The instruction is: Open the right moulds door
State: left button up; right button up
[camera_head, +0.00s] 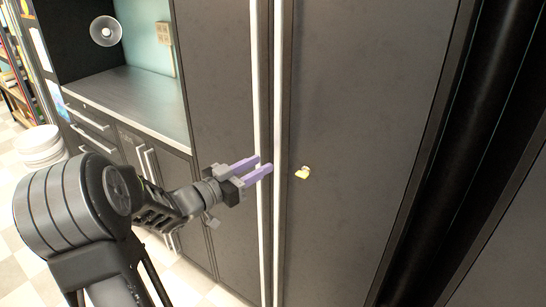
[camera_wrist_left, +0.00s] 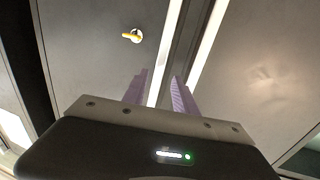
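The right door (camera_head: 350,130) is a tall dark panel with a long, pale vertical handle (camera_head: 278,100) along its left edge. It looks shut. My left gripper (camera_head: 264,166) has two purple fingers spread apart, with their tips close to this handle and overlapping the left door's handle (camera_head: 256,80) in the head view. In the left wrist view, the right door's handle (camera_wrist_left: 168,50) lines up with the gap between the fingers (camera_wrist_left: 160,92). I cannot tell whether the fingers reach around it or touch it. My right gripper is not in view.
A small yellow fitting (camera_head: 302,172) sits on the right door, right of its handle. The left door (camera_head: 220,80) stands beside it. A counter (camera_head: 130,95) with drawers is at the left. A white round stack (camera_head: 40,145) stands on the tiled floor.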

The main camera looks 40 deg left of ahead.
aim_at(276, 157)
pick_arm(q)
jog(key=w, duration=0.3)
jog(key=w+d+p, duration=0.1)
jog(key=w, duration=0.1)
jog(key=shift+w, duration=0.3)
jog(key=shift+c, duration=0.5)
grip_shut()
dwell(0.6)
